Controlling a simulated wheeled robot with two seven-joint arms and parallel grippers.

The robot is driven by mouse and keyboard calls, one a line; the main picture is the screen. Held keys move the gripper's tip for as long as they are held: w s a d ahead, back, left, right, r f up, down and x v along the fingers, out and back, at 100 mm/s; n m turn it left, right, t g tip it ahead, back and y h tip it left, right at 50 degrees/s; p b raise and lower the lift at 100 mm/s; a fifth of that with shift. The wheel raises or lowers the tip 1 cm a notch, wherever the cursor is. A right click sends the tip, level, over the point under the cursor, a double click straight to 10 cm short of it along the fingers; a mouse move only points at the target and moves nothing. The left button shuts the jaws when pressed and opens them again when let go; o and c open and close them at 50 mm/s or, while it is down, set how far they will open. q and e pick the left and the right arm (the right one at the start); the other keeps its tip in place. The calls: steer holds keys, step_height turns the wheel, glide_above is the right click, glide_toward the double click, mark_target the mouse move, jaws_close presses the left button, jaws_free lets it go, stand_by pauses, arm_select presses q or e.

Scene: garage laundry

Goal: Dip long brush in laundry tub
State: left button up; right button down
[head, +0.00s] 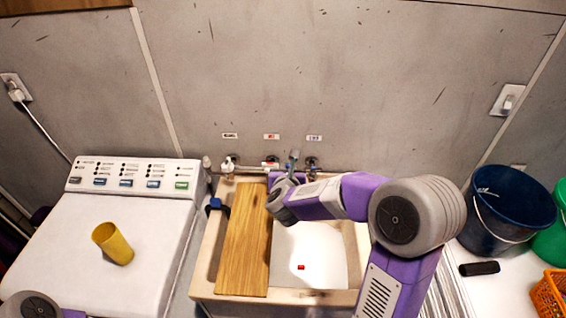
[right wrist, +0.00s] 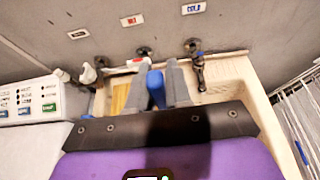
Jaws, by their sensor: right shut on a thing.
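The laundry tub (head: 335,296) stands at the middle of the head view, against the wall. A wooden board (head: 245,240) covers its left part, and a white inner surface with a small red mark shows on the right. It also shows in the right wrist view (right wrist: 240,75). My right gripper (right wrist: 160,75) is over the back of the tub, near the taps. Its grey fingers are shut on a blue thing (right wrist: 155,92), which looks like the long brush's handle. The brush's far end is hidden. My left gripper is out of view.
A white washing machine (head: 110,290) with a tilted yellow cup (head: 112,243) stands at left. Taps (head: 312,165) line the wall behind the tub. At right are a dark blue bucket (head: 497,215), a black cylinder (head: 479,268) and an orange basket (head: 550,297).

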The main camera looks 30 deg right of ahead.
step_height(320, 180, down, 6)
steer(key=b, duration=0.3)
steer(key=shift+f+b, duration=0.25)
steer(key=shift+b, duration=0.15)
step_height(320, 180, down, 23)
steer(key=b, duration=2.3)
stand_by(0.5)
step_height(320, 180, up, 12)
steer(key=p, duration=0.7)
steer(key=shift+w+r+p, duration=0.1)
steer(key=shift+r+p, duration=0.1)
steer(key=shift+p, duration=0.1)
step_height(320, 180, up, 15)
steer(key=p, duration=1)
steer(key=shift+r+p, duration=0.2)
steer(key=shift+p, duration=0.2)
